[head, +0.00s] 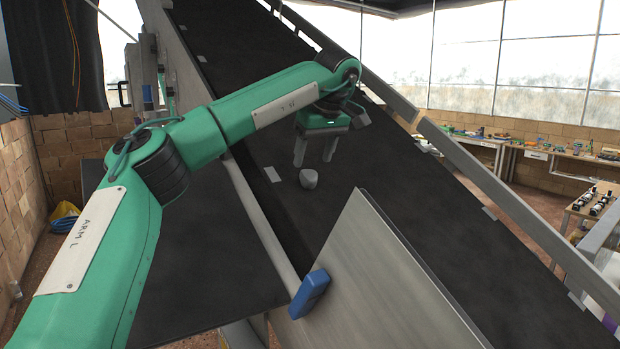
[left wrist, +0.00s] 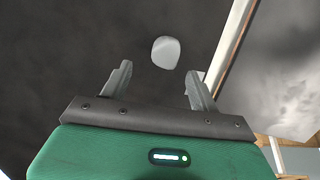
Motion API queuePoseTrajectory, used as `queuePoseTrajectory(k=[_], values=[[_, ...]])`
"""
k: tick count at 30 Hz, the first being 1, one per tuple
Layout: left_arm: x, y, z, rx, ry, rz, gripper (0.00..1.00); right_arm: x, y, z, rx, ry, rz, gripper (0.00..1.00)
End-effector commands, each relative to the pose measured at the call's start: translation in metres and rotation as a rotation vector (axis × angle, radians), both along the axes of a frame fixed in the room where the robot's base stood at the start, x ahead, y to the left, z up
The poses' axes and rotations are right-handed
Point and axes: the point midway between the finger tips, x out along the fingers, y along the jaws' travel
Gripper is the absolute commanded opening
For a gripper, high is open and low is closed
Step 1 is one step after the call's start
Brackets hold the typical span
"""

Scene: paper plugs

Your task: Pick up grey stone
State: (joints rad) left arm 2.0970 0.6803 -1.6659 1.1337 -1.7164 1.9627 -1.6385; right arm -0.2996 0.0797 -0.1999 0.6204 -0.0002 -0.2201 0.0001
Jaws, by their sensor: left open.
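The grey stone (head: 308,179) is a small rounded lump lying on the black conveyor belt (head: 400,190) in the head view. My left gripper (head: 313,163) is open above the belt, a little beyond the stone. In the left wrist view the stone (left wrist: 166,52) shows past the fingertips and between their lines. The left gripper's two fingers (left wrist: 159,80) are spread with nothing between them. The stone appears apart from both fingers. My right gripper is not in view.
A grey metal panel (head: 375,285) stands upright in front of the belt, with a blue block (head: 310,293) at its left edge. Metal rails run along both belt sides. A dark flat surface (head: 205,255) lies left of the belt. The belt around the stone is largely clear.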

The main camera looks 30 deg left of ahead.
Motion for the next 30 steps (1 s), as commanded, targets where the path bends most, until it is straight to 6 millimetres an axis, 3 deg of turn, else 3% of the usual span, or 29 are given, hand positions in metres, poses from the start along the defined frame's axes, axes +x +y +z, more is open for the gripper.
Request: queuePoseTrajectory(k=[5, 12, 23, 30], values=[[0.002, 0.007, -0.008, 0.0, 0.002, 0.002, 0.62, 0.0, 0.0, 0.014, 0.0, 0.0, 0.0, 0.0], [0.006, 0.019, -0.035, 0.0, 0.002, 0.003, 0.62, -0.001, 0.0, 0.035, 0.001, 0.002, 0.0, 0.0], [0.008, 0.022, -0.047, -0.001, -0.002, 0.001, 0.62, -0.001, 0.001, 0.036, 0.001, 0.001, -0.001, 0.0], [0.008, 0.022, -0.047, -0.001, -0.002, 0.001, 0.17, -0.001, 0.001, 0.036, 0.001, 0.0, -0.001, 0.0]])
